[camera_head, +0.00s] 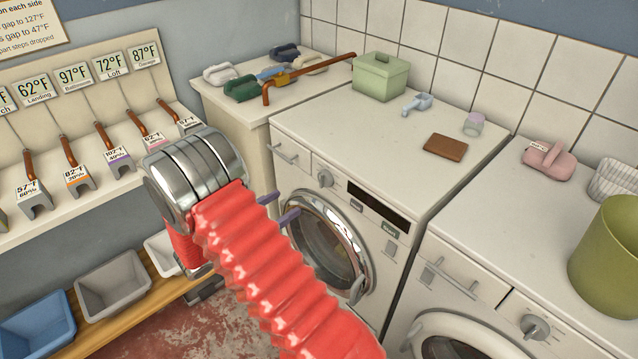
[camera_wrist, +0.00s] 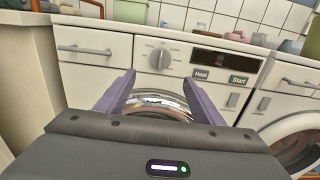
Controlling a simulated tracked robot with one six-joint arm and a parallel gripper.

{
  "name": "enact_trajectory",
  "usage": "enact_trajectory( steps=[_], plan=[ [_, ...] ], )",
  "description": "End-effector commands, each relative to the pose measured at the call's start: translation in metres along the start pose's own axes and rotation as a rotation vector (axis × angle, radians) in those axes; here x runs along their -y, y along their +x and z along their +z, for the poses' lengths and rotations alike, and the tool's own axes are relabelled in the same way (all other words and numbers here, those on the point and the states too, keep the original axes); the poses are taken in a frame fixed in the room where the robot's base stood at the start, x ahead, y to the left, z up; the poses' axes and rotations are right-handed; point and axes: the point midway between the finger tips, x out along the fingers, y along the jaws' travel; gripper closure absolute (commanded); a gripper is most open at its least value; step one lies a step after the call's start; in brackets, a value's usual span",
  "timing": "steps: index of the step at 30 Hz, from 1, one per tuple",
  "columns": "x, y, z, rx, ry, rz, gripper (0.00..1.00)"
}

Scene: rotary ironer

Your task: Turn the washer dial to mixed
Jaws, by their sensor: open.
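The dial (camera_wrist: 160,58) is a round grey knob on the front panel of the white front-loading machine (camera_head: 345,140). The head view also shows this dial (camera_head: 325,179), above the round door. Its marks are too small to read, so I cannot tell its setting. My gripper (camera_wrist: 158,80) is open and empty, with two purple fingers pointing at the panel. In the wrist view the fingertips lie to the left and right, just below the dial. In the head view my gripper (camera_head: 280,207) is apart from the dial, lower and to its left.
A dark display (camera_wrist: 227,60) and buttons marked Heat (camera_wrist: 201,74) and Start (camera_wrist: 238,80) sit right of the dial. A drawer handle (camera_wrist: 85,50) is on its left. A second machine (camera_head: 480,290) with its own dial (camera_head: 534,327) stands on the right.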

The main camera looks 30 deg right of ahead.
Motion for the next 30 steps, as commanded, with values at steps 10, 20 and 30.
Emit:
enact_trajectory(
  steps=[10, 20, 30],
  plan=[
    [0.001, 0.027, 0.000, -0.001, 0.000, -0.005, 0.39],
    [0.002, 0.078, 0.000, -0.001, 0.001, -0.006, 0.39],
    [0.001, 0.127, 0.000, -0.001, 0.001, -0.005, 0.39]
  ],
)
